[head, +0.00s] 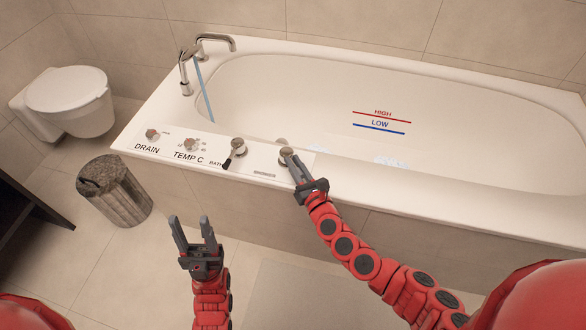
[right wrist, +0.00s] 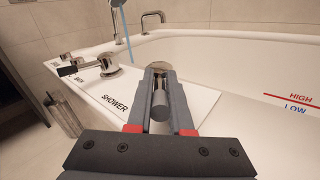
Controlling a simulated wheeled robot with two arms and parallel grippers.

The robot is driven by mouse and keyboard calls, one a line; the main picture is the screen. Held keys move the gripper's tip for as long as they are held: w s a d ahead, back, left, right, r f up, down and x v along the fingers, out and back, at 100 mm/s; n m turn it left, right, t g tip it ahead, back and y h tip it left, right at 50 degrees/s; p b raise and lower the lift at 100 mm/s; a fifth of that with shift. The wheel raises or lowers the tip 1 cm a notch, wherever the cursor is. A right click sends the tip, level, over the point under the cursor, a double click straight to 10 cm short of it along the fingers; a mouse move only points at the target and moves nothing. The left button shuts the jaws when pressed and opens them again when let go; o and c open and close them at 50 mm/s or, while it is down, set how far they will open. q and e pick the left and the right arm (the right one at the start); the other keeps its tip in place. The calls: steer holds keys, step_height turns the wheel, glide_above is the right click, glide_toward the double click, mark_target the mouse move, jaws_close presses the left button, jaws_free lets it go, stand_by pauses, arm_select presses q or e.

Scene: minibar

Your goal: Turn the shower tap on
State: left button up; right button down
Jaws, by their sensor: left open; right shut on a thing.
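The shower tap (head: 284,153) is a round metal knob on the white control panel at the near rim of the bathtub. In the right wrist view the tap (right wrist: 160,112) shows its lever between the two fingers, beside the SHOWER label (right wrist: 116,103). My right gripper (head: 294,163) is shut on the tap, and it also shows in the right wrist view (right wrist: 160,95). My left gripper (head: 191,230) is open and empty, in front of the tub and below the panel. The shower tap's lever is mostly hidden by the right gripper in the head view.
The bath tap (head: 238,147) with a dark-tipped lever sits left of the shower tap. TEMP C (head: 191,145) and DRAIN (head: 152,134) knobs are further left. The bathtub (head: 470,204) fills the back. A bin (head: 130,195) and toilet (head: 70,92) stand at left.

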steer(key=shift+w+r, duration=0.1)
steer(key=shift+r, duration=0.1)
steer(key=c, duration=1)
jaws_free()
steer(key=shift+o, duration=0.8)
steer(key=shift+f, duration=0.15)
steer(key=p+v, duration=0.1)
steer(key=v, duration=1.6)
steer(key=shift+p, duration=0.3)
